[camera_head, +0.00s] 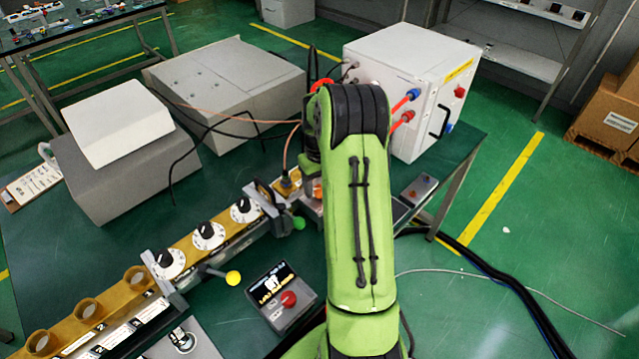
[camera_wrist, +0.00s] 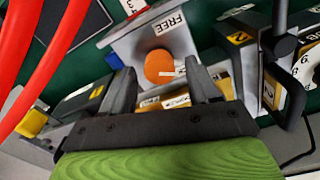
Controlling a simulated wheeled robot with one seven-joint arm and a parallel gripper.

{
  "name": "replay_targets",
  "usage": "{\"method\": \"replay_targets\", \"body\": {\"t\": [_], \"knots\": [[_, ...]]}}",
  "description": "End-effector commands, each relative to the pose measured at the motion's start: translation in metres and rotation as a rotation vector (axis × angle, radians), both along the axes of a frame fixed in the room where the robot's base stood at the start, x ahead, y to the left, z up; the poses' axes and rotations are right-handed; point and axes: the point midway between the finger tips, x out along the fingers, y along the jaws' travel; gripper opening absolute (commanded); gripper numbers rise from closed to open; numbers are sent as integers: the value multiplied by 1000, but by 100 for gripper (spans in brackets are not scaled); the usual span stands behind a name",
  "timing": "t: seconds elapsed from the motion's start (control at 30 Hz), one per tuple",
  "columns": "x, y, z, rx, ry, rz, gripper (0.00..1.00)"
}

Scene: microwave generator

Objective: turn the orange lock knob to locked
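The orange lock knob (camera_wrist: 158,65) sits on a grey plate (camera_wrist: 138,42) in the wrist view. A white mark on the knob points to the right in that view. A label reading FREE (camera_wrist: 170,22) is above it, and a partly hidden label (camera_wrist: 176,100) is below it. My gripper (camera_wrist: 159,72) is open, with one finger on each side of the knob. A gap shows around the knob, though I cannot tell whether either finger touches it. In the head view a bit of orange (camera_head: 317,188) shows beside my green arm, which hides most of the gripper.
A brass waveguide with white dials (camera_head: 208,235) runs to the lower left. A yellow-tipped lever (camera_head: 233,278) and a small display box with a red knob (camera_head: 282,297) stand nearby. A white cabinet (camera_head: 410,75) with cables is behind. Red hoses (camera_wrist: 45,60) cross the wrist view's left side.

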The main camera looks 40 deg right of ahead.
Motion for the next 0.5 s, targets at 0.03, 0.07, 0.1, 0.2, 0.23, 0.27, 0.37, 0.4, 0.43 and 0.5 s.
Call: {"method": "replay_targets", "body": {"t": [0.03,0.07,0.1,0.2,0.23,0.27,0.37,0.4,0.43,0.5], "knots": [[0,0,0,0,1,0,60],[0,0,0,1,1,0,60],[0,0,0,1,1,0,60],[0,0,7,0,0,1,60],[0,0,12,-1,-1,1,60],[0,0,18,-2,-3,1,60],[1,-1,45,-4,-4,0,60],[0,-1,56,-4,-2,0,60],[1,-1,66,-4,-4,0,60],[1,0,86,-3,-4,1,60]]}}
